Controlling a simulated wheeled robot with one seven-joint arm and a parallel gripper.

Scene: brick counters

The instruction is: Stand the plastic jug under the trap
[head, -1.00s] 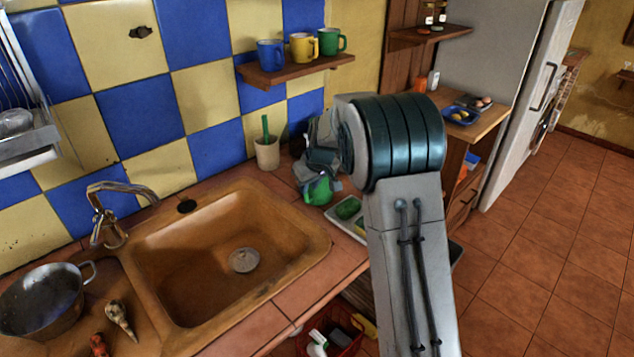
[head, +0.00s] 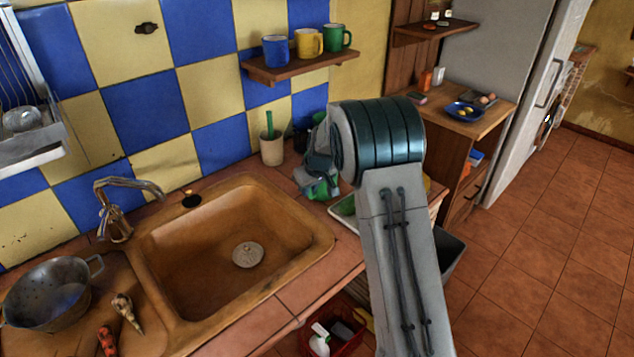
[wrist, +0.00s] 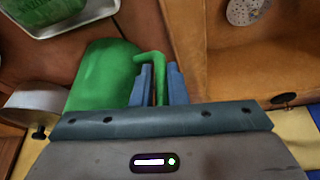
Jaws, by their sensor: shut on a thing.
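The green plastic jug (wrist: 97,76) fills the left middle of the wrist view, its handle running between the blue fingers of my gripper (wrist: 158,80). My gripper is shut on that handle. In the head view, only small green parts of the jug (head: 322,188) show beside my gripper, over the counter right of the sink; my wrist hides the rest. I cannot tell whether the jug touches the counter. The trap under the sink is not in view.
The brown sink (head: 205,265) is empty. A colander (head: 48,295) stands left of it. A white tray (head: 343,208) lies right of my gripper. A cup (head: 271,150) stands behind it. A red crate (head: 345,345) sits low under the counter edge. Open tiled floor (head: 540,240) lies right.

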